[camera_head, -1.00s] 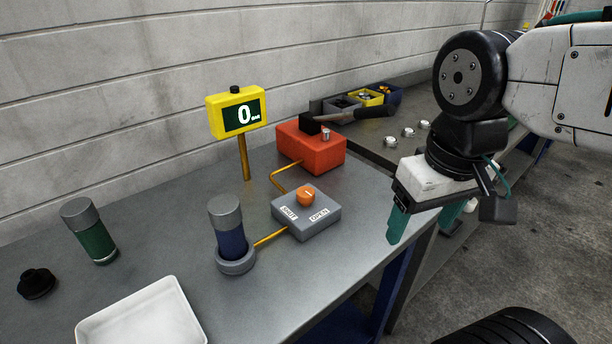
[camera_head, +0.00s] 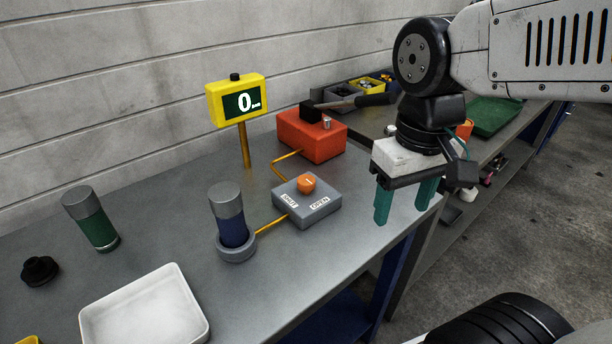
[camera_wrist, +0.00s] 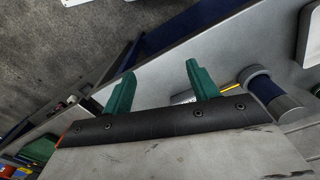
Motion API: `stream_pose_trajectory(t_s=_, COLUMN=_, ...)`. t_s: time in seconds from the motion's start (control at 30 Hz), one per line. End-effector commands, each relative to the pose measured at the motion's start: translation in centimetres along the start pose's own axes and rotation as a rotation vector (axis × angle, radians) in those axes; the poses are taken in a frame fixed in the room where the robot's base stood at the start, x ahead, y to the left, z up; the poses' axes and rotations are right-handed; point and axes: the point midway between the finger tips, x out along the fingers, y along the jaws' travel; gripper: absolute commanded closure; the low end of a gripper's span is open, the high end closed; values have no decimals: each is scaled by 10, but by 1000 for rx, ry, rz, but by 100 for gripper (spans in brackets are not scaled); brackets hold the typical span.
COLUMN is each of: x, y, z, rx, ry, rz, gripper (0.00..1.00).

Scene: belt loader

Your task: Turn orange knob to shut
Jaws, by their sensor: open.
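The orange knob (camera_head: 306,182) sits on top of a grey valve box (camera_head: 322,209) on the bench, with labels SHUT on the left and OPEN on the right of its front edge. The direction the knob's mark points is too small to tell. My gripper (camera_head: 403,206) has two teal fingers, spread apart and empty, pointing down. It hangs to the right of the valve box, near the bench's front edge, apart from the knob. In the wrist view the fingers (camera_wrist: 160,85) are also apart, and the knob is not seen there.
A yellow gauge (camera_head: 239,102) reading 0 stands behind the box. A red pump box (camera_head: 311,136) with a black lever stands behind it. A blue cylinder (camera_head: 232,230) in a grey holder, a green cylinder (camera_head: 95,228), a black cap (camera_head: 39,270) and a white tray (camera_head: 145,312) are to the left.

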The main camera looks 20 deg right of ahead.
Motion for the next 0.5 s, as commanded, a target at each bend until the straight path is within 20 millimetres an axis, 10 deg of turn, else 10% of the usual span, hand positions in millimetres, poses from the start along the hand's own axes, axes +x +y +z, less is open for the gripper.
stream_pose_trajectory(t_s=0.5, x=32, y=-55, z=-191, rx=-672, ry=-84, rz=-19, gripper=41)
